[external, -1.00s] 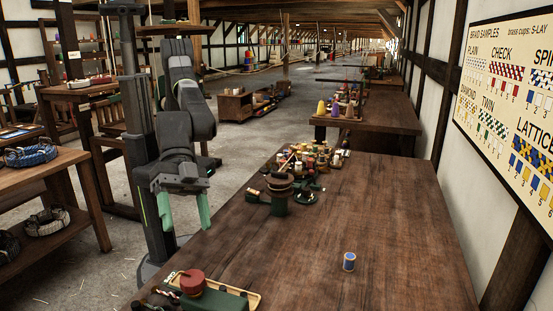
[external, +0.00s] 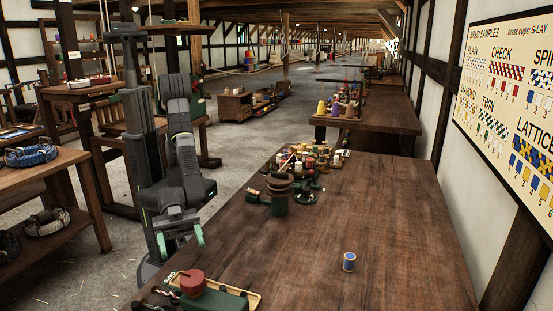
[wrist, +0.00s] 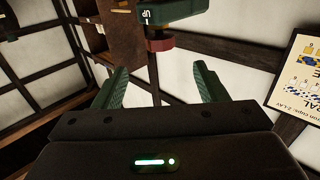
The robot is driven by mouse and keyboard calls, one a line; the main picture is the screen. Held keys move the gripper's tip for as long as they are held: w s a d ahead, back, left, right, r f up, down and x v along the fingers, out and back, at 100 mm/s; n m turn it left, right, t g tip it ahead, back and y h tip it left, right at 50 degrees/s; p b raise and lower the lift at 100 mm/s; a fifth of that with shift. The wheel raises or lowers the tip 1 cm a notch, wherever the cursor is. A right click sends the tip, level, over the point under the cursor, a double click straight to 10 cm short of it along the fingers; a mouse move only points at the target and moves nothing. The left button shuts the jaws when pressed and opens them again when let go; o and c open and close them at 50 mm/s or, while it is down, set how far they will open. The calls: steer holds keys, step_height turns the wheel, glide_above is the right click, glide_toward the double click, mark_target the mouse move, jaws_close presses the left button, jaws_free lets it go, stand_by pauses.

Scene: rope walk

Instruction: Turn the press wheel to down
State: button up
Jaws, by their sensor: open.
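A green box with a red round knob (external: 193,281), which looks like the press wheel, sits at the near left corner of the table. In the wrist view, a green block with a small white label and a dark red round part (wrist: 160,44) shows at the top, beyond the fingers; I cannot tell for sure that it is the same thing. My gripper (external: 181,241) is open and empty, with its green fingers spread, beyond the green box and by the table's left edge. Both fingers show apart in the wrist view (wrist: 160,90). Nothing touches them.
A wooden tray (external: 254,299) lies by the green box. A blue spool (external: 349,262) stands alone on the long table (external: 400,215). A dark green stand with brown discs (external: 279,193) and several small pots stand farther back. The table's middle is mostly clear.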

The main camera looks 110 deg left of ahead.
mark_target(190, 273)
steer(key=p+x, duration=0.2)
steer(key=x, duration=1)
steer(key=shift+w+d, duration=0.15)
steer(key=c, duration=1)
